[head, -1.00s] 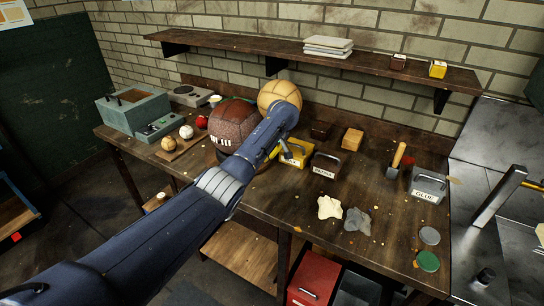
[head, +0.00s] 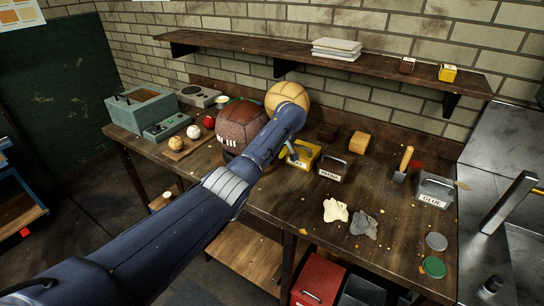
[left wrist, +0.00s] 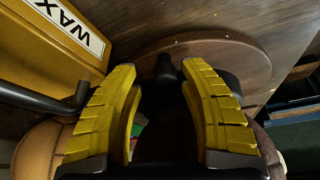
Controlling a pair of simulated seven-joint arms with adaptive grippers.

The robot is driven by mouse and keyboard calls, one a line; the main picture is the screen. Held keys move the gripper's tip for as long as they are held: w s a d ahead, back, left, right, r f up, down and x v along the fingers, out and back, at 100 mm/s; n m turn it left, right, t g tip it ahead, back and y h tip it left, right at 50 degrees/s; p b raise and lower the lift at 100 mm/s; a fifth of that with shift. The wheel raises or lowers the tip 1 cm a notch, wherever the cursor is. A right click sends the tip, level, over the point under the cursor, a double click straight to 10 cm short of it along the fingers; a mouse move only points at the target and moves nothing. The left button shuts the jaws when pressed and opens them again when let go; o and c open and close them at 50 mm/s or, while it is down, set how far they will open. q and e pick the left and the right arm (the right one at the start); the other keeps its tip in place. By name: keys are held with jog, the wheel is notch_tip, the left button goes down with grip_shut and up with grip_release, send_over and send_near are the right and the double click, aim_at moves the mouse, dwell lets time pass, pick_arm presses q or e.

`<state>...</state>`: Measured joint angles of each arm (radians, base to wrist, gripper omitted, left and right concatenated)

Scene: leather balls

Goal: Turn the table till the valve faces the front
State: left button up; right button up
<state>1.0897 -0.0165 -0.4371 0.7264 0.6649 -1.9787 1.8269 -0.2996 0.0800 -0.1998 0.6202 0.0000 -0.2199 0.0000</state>
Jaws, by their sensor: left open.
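The brown leather ball (head: 240,118) sits on the round wooden table, with white lacing marks low on its front-left side. I cannot make out a valve on it. The round table (left wrist: 255,68) shows in the left wrist view, with a dark upright peg (left wrist: 165,70) near its edge. My left gripper (left wrist: 160,78) is open, its yellow fingers on either side of the peg; I cannot tell if they touch it. In the head view my left arm hides most of the gripper and much of the round table. My right gripper is out of view.
A yellow WAX box (head: 302,153) stands close beside my gripper, with a dark labelled box (head: 334,168) to its right. A tan ball (head: 287,96) is behind my wrist. Small balls on a board (head: 190,147) lie left. Cloths (head: 336,210) lie in front, right of my arm.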

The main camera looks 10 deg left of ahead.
pick_arm(q)
jog(key=shift+d+r, duration=0.2)
jog(key=shift+r, duration=0.05)
jog(key=v, duration=1.1)
jog(key=shift+r, duration=0.2)
jog(key=shift+s, duration=0.1)
